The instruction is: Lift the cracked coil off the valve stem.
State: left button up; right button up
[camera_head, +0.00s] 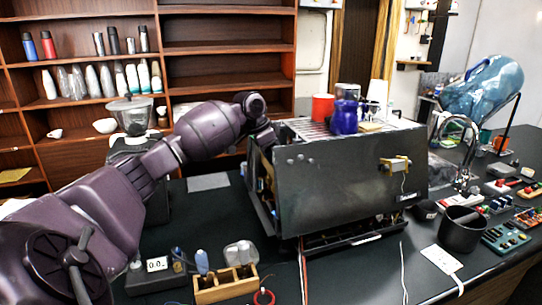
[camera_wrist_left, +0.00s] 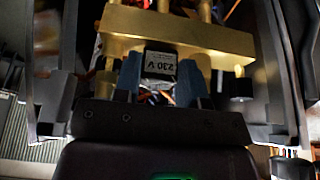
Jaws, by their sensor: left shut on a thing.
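In the left wrist view, a small black coil (camera_wrist_left: 160,66) with a printed "230 V" label sits between the two blue-grey fingertips of my left gripper (camera_wrist_left: 161,80). The gripper is shut on it. A brass block (camera_wrist_left: 178,35) lies right behind the coil. The valve stem is not visible, and I cannot tell whether the coil is still around it. No crack shows on the visible face. In the head view, my left arm reaches to the open left side of the dark brewer (camera_head: 350,180); the fingertips and coil are hidden there. My right gripper is not in view.
Brewer panels and frame parts stand close on both sides of my left gripper. On the counter in front are a wooden organizer (camera_head: 226,284) and a grey case (camera_head: 240,253). A dark cup (camera_head: 461,232) stands at right.

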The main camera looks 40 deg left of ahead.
pick_arm(q)
jog(key=shift+r, duration=1.4)
jog(key=shift+r, duration=0.3)
jog(key=shift+r, duration=0.7)
jog(key=shift+r, duration=0.65)
notch_tip(320, 180, up, 4)
jog(key=shift+f, duration=0.1)
